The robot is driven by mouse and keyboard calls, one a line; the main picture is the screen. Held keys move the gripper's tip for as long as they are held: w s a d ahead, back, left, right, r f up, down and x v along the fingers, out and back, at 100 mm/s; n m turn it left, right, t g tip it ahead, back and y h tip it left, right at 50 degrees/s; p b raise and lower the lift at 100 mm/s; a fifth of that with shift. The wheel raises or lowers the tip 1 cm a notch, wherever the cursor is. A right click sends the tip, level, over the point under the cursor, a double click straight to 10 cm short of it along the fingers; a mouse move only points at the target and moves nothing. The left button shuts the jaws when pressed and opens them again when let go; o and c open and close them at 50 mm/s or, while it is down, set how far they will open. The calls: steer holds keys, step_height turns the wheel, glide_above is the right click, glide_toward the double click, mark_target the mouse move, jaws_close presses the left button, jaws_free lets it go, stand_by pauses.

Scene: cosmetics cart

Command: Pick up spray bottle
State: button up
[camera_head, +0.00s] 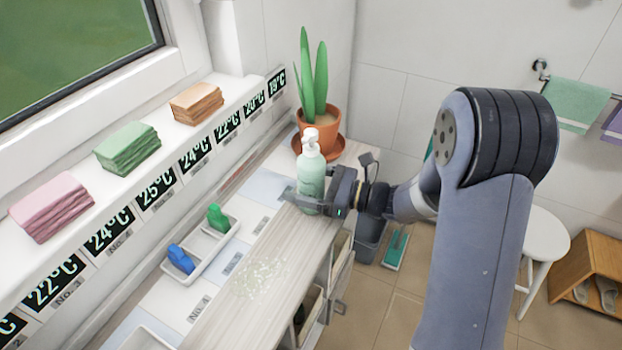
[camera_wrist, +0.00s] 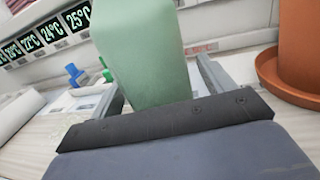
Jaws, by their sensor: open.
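The spray bottle (camera_head: 311,176) is pale green with a white spray head. It stands upright on the cart top, in front of the potted plant. My gripper (camera_head: 300,202) is open at the lower part of the bottle, with its fingers reaching along the bottle's sides. In the wrist view the green bottle body (camera_wrist: 143,50) stands between the two open fingers of my gripper (camera_wrist: 158,85). Its spray head is out of that view. I cannot tell whether either finger touches it.
A terracotta plant pot (camera_head: 319,128) on a saucer stands just behind the bottle. A white tray (camera_head: 205,259) with blue and green small bottles lies to the left. Folded towels (camera_head: 128,148) rest on the ledge. A wet-looking patch (camera_head: 262,277) lies on the front surface.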

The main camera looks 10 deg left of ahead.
steer(key=shift+a, duration=0.3)
steer(key=shift+c, duration=0.4)
steer(key=c, duration=1.3)
